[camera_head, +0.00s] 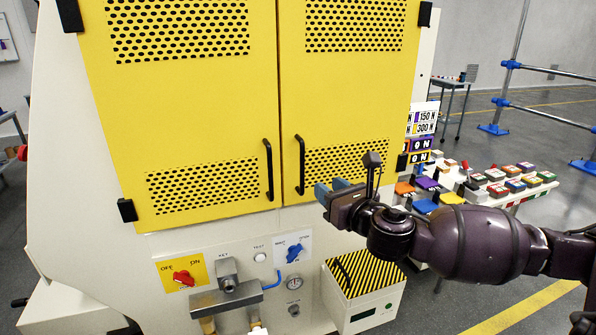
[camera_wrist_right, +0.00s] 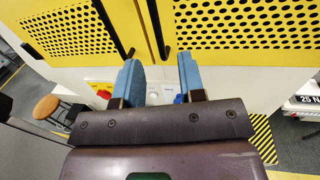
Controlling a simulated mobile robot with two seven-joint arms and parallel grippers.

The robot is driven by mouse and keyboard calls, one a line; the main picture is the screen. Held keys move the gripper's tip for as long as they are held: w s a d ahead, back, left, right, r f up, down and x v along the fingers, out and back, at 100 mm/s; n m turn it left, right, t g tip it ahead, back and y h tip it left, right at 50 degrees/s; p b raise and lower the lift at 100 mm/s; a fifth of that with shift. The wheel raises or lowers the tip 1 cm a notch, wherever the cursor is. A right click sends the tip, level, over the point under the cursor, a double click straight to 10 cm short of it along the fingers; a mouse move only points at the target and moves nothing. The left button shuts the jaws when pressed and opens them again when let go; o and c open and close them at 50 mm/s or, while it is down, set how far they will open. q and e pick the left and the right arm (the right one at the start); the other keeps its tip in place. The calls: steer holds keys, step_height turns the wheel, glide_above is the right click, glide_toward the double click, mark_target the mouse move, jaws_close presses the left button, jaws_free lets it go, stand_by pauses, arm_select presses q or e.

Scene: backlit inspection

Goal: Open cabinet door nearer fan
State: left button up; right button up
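A yellow cabinet has two closed doors, a left door (camera_head: 190,120) and a right door (camera_head: 345,105), both with perforated panels. The left door has a black vertical handle (camera_head: 268,170); the right door has one too (camera_head: 300,165). I cannot make out a fan. My right gripper (camera_head: 331,192) is to the right of and slightly below the right door's handle, with blue fingers apart and empty. In the right wrist view the open fingers (camera_wrist_right: 160,78) point toward the cabinet, and the right handle (camera_wrist_right: 157,30) lies beyond the gap between them, not touched. My left gripper is not in view.
Below the doors is a panel with a red knob (camera_head: 183,277), a blue knob (camera_head: 295,250) and a gauge. A box with a striped top (camera_head: 365,272) stands below my right gripper. A table with several coloured blocks (camera_head: 497,190) is at right.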

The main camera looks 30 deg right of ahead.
mark_target(303, 171)
steer(key=w+p, duration=0.1)
steer(key=w, duration=0.9)
steer(key=shift+w+r, duration=0.1)
steer(key=shift+w, duration=0.25)
steer(key=shift+c, duration=0.2)
jaws_close()
